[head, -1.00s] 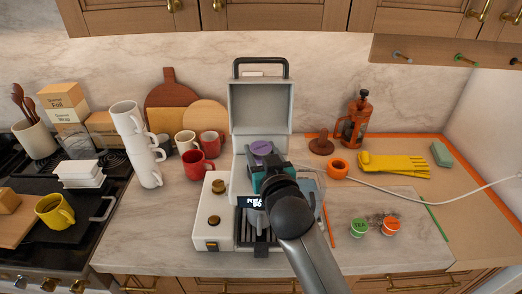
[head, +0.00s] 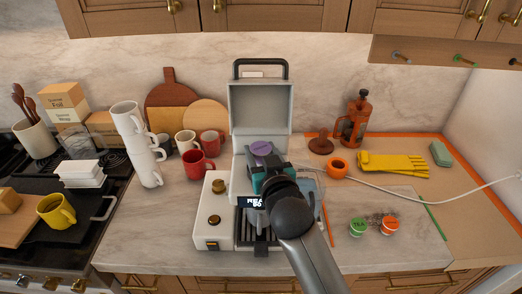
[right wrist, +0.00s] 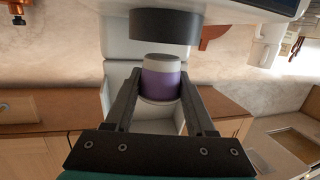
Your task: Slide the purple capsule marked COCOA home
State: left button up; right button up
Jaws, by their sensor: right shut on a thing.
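My right gripper (head: 262,164) is shut on the purple capsule (head: 261,149), in front of the raised lid of the pale machine (head: 211,224). In the right wrist view the gripper (right wrist: 160,88) has one dark finger on each side of the capsule (right wrist: 158,84). The capsule has a purple body and a pale end. A dark round part (right wrist: 165,26) lies just beyond that end, with a narrow gap in the picture. My right wrist hides much of the machine's middle in the head view. No COCOA marking is readable. My left gripper is not in view.
A green TEA capsule (head: 358,227) and an orange capsule (head: 390,226) stand on the counter at right. A red mug (head: 197,162) and a leaning stack of white cups (head: 147,168) stand at left. A white cord crosses the right side near an orange ring (head: 337,168).

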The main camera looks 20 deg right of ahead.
aim_at(261, 163)
jog(key=shift+f+b, duration=0.95)
jog(key=shift+f, duration=0.75)
jog(key=o, duration=1.4)
